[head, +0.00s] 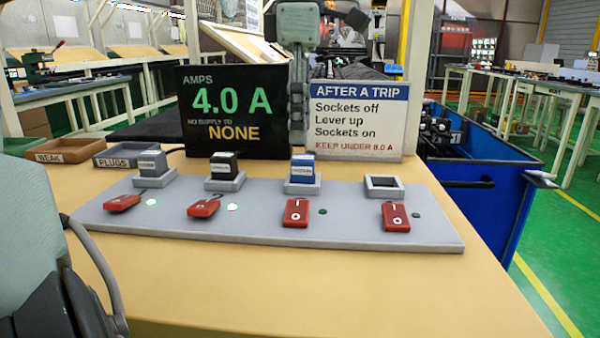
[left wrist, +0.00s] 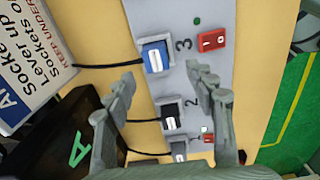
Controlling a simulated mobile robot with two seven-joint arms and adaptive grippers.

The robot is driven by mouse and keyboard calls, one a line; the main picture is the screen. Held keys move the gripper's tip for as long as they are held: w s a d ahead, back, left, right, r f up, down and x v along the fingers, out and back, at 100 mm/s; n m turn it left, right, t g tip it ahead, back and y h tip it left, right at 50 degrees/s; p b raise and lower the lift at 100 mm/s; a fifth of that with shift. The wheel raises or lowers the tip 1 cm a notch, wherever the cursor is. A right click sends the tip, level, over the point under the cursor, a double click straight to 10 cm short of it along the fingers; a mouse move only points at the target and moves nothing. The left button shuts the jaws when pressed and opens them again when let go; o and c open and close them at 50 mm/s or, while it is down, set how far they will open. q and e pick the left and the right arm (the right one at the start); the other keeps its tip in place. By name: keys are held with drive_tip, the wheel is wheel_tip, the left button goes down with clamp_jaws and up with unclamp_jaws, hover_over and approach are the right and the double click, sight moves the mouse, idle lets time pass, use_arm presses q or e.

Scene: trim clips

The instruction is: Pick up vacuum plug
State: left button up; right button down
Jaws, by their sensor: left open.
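A blue plug (head: 302,170) with a white label stands upright in the third socket from the left on the grey panel. Two dark plugs (head: 150,162) (head: 224,166) stand in the first two sockets. The labels are too small to read surely, so I cannot tell which says vacuum. My left gripper (head: 298,138) points down above the blue plug, its fingers seen edge-on. In the left wrist view, the gripper (left wrist: 160,78) is open and empty, and the blue plug (left wrist: 156,58) shows just beyond the fingertips, nearer the left finger. My right gripper is not in view.
The grey panel (head: 340,230) has red switches below the sockets and an empty fourth socket (head: 384,187). Behind stand a black amps display (head: 235,90) reading 4.0 A and a white sign (head: 360,120). A PLUGS tray (head: 125,155) is at left. The front bench is clear.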

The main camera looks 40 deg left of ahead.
sight(303, 157)
use_arm(q)
drive_tip(key=f, duration=0.5)
drive_tip(key=shift+w+f, duration=0.2)
drive_tip(key=shift+w, duration=0.1)
clamp_jaws()
